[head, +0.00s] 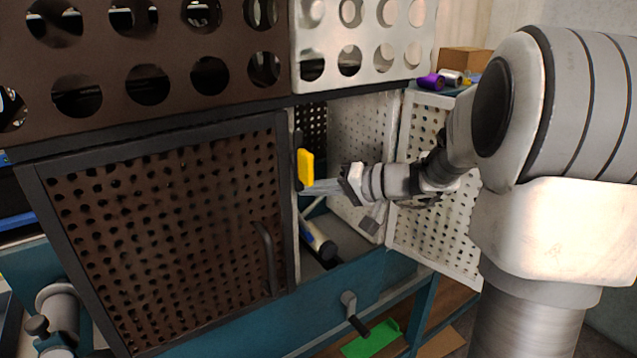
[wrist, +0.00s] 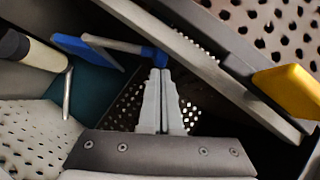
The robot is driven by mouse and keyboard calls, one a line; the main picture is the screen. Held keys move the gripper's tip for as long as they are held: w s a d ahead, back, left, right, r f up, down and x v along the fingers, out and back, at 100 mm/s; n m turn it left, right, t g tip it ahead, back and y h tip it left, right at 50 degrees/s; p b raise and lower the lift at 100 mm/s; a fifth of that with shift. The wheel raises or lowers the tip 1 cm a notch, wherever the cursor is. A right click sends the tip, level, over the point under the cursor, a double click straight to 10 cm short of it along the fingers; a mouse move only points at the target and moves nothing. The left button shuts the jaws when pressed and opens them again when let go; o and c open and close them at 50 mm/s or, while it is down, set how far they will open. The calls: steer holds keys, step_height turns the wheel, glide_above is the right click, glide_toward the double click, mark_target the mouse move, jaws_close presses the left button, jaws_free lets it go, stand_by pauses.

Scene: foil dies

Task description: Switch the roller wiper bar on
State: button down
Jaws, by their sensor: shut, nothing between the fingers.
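A yellow lever (head: 306,168) with a black mount stands on the frame post beside the dark perforated door; it looks like the switch, though no label names the roller wiper bar. In the wrist view the yellow lever (wrist: 290,90) is at the right, clear of my fingers. My gripper (head: 304,188) is shut and empty, its tips just below the lever in the head view. In the wrist view my gripper (wrist: 161,74) points into the cabinet, and its tips overlap a blue end of a rod-like part. I cannot tell whether they touch it.
The dark perforated door (head: 165,225) is closed at left. A pale perforated door (head: 445,190) stands open at right. A blue and black cylindrical tool (head: 320,240) lies in the cabinet opening. A crank handle (head: 354,314) sticks out from the teal front below.

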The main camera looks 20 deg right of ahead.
stand_by(0.3)
steer(key=b, duration=0.1)
steer(key=a+b, duration=0.1)
steer(key=b, duration=0.1)
steer(key=shift+s+a+n+h, duration=0.15)
steer(key=shift+s+n+h, duration=0.1)
steer(key=shift+n+h, duration=0.15)
